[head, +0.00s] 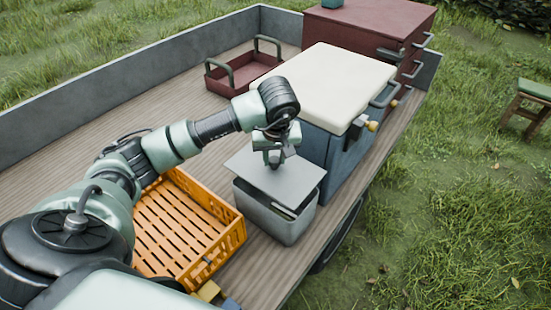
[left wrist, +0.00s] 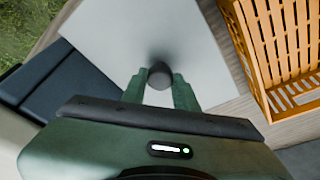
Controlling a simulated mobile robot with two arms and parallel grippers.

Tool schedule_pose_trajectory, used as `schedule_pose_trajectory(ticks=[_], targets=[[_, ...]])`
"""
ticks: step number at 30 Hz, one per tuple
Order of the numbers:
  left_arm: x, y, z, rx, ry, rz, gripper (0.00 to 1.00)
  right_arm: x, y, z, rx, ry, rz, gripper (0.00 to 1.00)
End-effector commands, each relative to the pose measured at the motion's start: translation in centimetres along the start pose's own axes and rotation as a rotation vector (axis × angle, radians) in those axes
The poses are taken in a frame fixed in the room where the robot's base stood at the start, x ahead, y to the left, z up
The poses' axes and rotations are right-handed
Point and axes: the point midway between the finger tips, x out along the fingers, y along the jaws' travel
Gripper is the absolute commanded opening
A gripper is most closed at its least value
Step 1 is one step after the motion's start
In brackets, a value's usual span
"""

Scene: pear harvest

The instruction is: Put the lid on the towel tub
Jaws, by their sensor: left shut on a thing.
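The lid (head: 268,178) is a flat, light grey square plate. My left gripper (head: 274,160) is shut on the lid's knob, which shows as a dark round knob (left wrist: 159,74) between the fingers in the left wrist view. The towel tub (head: 273,220) is a grey square bin directly below the lid. The lid sits a little above the tub's rim and is skewed to it, with part of the opening showing at the front right. Whether it touches the rim anywhere is hard to tell. My right gripper is not in view.
An orange crate (head: 240,232) stands left of the tub and shows in the left wrist view (left wrist: 255,75). A blue cooler with a cream lid (head: 332,85) stands behind the tub. A red tray (head: 213,84) and red cabinet (head: 365,32) are farther back. The truck bed's edge lies right.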

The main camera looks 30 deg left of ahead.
Motion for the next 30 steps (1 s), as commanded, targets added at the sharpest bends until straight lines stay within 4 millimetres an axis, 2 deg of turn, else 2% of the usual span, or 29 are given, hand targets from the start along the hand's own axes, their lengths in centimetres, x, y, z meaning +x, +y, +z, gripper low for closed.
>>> schedule_pose_trajectory(ticks=[6, 15, 30], targets=[[2.7, 0.0, 0.9, 0.002, -0.002, 0.001, 0.00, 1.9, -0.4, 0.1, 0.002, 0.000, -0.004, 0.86], [5.3, 0.1, 1.6, 0.004, 0.000, 0.002, 0.00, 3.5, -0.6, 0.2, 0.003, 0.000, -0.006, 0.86], [5.8, 0.0, 1.8, 0.005, 0.000, 0.002, 0.00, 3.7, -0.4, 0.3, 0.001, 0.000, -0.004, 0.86]])
